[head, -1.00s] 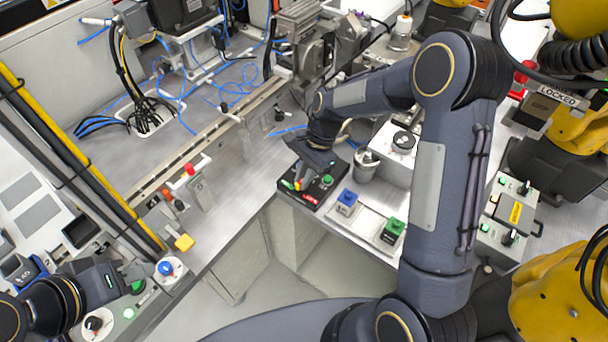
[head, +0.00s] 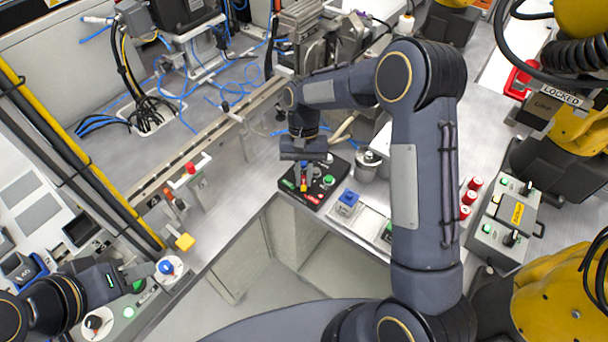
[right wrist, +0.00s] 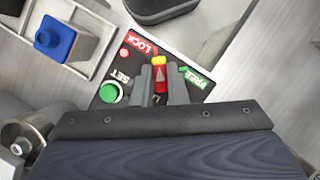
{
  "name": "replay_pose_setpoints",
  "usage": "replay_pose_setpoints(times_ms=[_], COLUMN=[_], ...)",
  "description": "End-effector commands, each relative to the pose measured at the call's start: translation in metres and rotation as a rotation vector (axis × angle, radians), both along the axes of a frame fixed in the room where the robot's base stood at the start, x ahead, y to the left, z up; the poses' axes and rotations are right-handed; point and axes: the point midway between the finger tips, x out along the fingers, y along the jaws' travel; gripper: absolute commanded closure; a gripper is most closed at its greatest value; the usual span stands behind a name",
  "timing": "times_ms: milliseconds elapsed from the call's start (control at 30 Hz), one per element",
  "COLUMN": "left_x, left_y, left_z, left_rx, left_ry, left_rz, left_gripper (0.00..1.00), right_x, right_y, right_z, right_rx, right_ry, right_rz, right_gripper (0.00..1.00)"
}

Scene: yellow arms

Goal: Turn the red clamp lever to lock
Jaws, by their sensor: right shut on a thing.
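The red clamp lever (right wrist: 160,77), with a yellow tip, stands on a black panel (right wrist: 196,98) marked LOCK, FREE and SET. In the right wrist view the lever points up the picture, between the red LOCK label at upper left and the green FREE label at right. My right gripper (right wrist: 159,84) is shut on it, one finger along each side. In the head view the panel (head: 340,167) lies at the bench edge, with my right gripper (head: 303,177) over it from behind. My left gripper (head: 134,277) is at lower left, far from the lever; its finger gap is unclear.
A green button (right wrist: 110,93) is close beside the right gripper's fingers. A blue button block (head: 347,200) and a metal cup (head: 366,166) stand right of the panel. Red cylinders (head: 468,198) stand beyond my right forearm. A rail (head: 205,142) runs along the bench to the left.

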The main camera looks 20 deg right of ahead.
Motion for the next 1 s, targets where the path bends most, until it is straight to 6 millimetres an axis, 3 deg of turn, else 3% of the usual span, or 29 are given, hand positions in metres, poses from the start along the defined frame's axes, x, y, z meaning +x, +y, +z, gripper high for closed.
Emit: replay_pose_setpoints(times_ms=[333, 867, 900, 1000], left_x=[0.0000, 0.0000, 0.0000, 0.0000], left_y=[0.0000, 0.0000, 0.0000, 0.0000], left_z=[-0.0017, -0.0018, -0.0018, -0.0018], left_rx=[0.000, 0.000, 0.000, 0.000], left_ry=[0.000, 0.000, 0.000, 0.000], left_rz=[0.000, 0.000, 0.000, 0.000], left_gripper=[0.64, 0.64, 0.64, 0.64], right_x=[0.0010, 0.0010, 0.0010, 0.0009], right_y=[0.0006, 0.0006, 0.0006, 0.0006], right_z=[0.0002, 0.0003, 0.0003, 0.0004], right_rx=[0.000, -0.001, -0.001, 0.000], right_ry=[-0.003, -0.004, -0.004, -0.003], right_rz=[0.142, 0.167, 0.167, 0.166], right_gripper=[1.00, 1.00, 0.86, 0.73])
